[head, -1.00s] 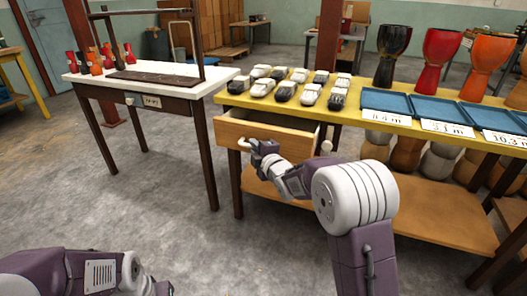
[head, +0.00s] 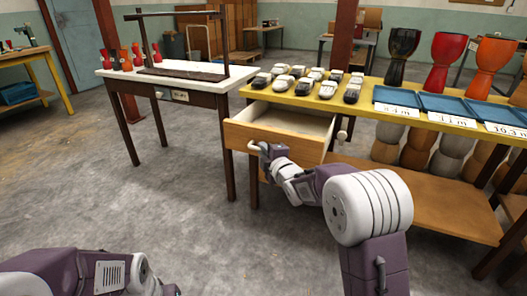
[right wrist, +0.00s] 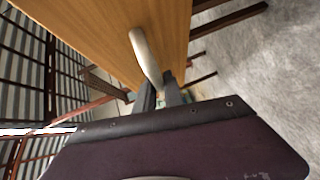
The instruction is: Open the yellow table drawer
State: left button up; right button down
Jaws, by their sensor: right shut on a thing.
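The yellow table (head: 359,103) stands right of centre in the head view. Its wooden drawer (head: 272,140) is pulled out, and its pale empty inside shows. The drawer's white handle (head: 255,147) is on the front's left part. My right gripper (head: 266,150) is at that handle. In the right wrist view its two dark fingers (right wrist: 161,93) are shut on the end of the white handle (right wrist: 146,58), against the wooden front (right wrist: 95,32). My left arm shows at the bottom left of the head view; its fingers are not clearly seen.
A white-topped table (head: 177,77) with a frame and small red drums stands to the left. Several shaker-like black and white items (head: 308,83), blue trays (head: 444,105) and goblet drums (head: 447,60) are on the yellow table. A lower shelf (head: 430,199) lies beneath. The floor in front is clear.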

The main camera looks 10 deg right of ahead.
jog(key=c, duration=1.7)
grip_release()
jog(key=shift+p+v, duration=1.65)
jog(key=shift+v, duration=2.9)
jog(key=shift+r, duration=0.1)
